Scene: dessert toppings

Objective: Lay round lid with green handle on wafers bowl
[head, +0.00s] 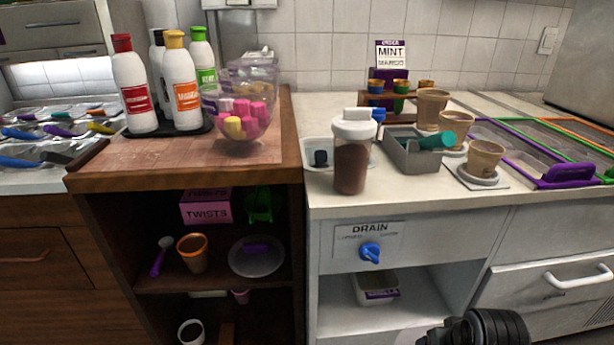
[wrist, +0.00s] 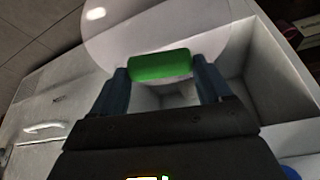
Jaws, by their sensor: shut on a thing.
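My gripper (wrist: 160,72) is shut on the green handle (wrist: 160,66) of a round clear lid (wrist: 206,28), one blue-grey finger at each end of the handle. The lid is held in the air in front of a white cabinet with an open compartment. A clear bowl (head: 256,76) with pink and yellow pieces stands on the wooden counter in the head view, far from the gripper. It looks like the wafers bowl, but I see no label. Its rim is hard to make out. In the head view only a dark part of my arm shows, at the bottom right.
Several sauce bottles (head: 183,82) stand left of the bowl. A clear lid with a purple handle (head: 257,257) is on the shelf below. A lidded brown jar (head: 350,165), a grey tray (head: 419,165) and cups stand on the white counter (head: 415,202).

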